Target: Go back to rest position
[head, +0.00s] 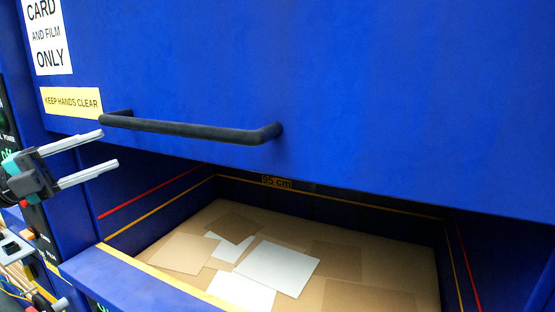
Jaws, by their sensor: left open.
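My left gripper (108,149) is at the left of the head view. Its two long metallic fingers are spread apart with nothing between them. The fingertips are near the left end of a black bar handle (200,129), and I cannot tell whether they touch anything. The handle is fixed to a large blue door (400,90), which is raised above an opening. My right gripper is not in view.
Below the door is a blue bin (125,283) holding flat brown card and white sheets (278,266). Red and yellow lines and a "95 cm" mark (276,183) run inside. A "CARD AND FILM ONLY" sign (47,35) and a yellow "KEEP HANDS CLEAR" label (71,102) are on the left.

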